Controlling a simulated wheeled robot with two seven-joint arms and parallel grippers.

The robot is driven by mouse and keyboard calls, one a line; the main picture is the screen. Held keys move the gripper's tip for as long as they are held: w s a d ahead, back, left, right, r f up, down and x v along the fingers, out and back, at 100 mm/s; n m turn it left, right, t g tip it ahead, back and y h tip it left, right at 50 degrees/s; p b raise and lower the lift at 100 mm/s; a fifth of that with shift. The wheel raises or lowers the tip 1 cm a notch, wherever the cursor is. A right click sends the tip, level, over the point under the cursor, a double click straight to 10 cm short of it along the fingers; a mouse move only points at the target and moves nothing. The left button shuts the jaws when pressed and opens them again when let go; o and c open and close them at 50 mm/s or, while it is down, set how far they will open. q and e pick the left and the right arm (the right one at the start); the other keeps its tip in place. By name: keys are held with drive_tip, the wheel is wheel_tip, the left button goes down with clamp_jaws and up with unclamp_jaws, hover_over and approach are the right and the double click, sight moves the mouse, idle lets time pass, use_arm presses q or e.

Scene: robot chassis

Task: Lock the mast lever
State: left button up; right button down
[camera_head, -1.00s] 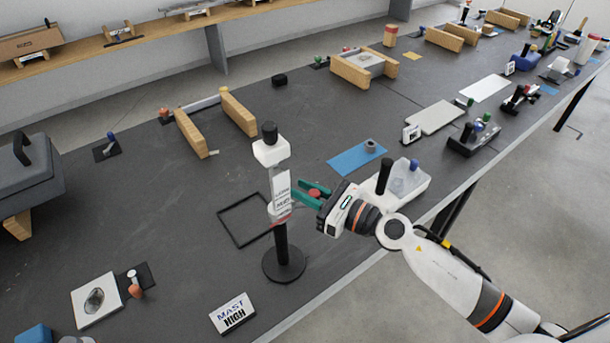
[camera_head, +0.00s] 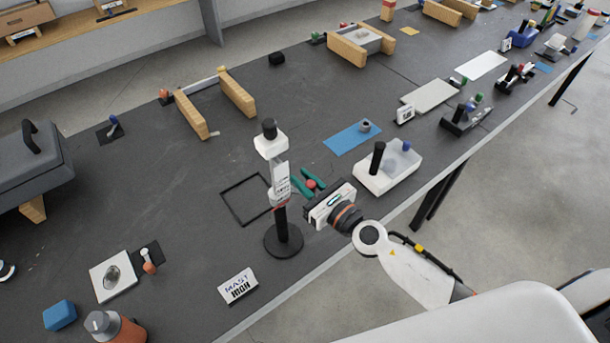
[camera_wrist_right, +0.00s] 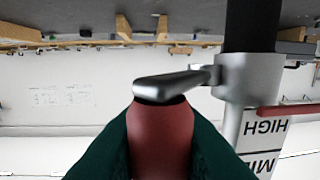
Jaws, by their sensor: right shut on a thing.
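The mast (camera_head: 281,228) stands upright, a black pole on a round base with a white labelled sleeve (camera_head: 280,180) and a white head topped by a black knob. My right gripper (camera_head: 311,182) is just right of the sleeve. In the right wrist view, its green fingers (camera_wrist_right: 160,150) are shut on the red knob (camera_wrist_right: 160,130) of the mast lever. The lever's grey metal arm (camera_wrist_right: 175,84) runs from the knob to the collar (camera_wrist_right: 240,80) around the black pole. HIGH and MID labels show upside down beside it. My left gripper is out of view.
A MAST HIGH sign (camera_head: 238,287) stands in front of the mast on the dark table. A white block with a black post (camera_head: 390,168) is right of my gripper. A black square outline (camera_head: 247,200) lies behind-left.

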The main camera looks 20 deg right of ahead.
idle(0.3)
drive_tip(key=c, duration=1.3)
unclamp_jaws()
drive_tip(key=shift+o, duration=0.2)
drive_tip(key=b+v, duration=0.5)
drive_tip(key=v, duration=0.7)
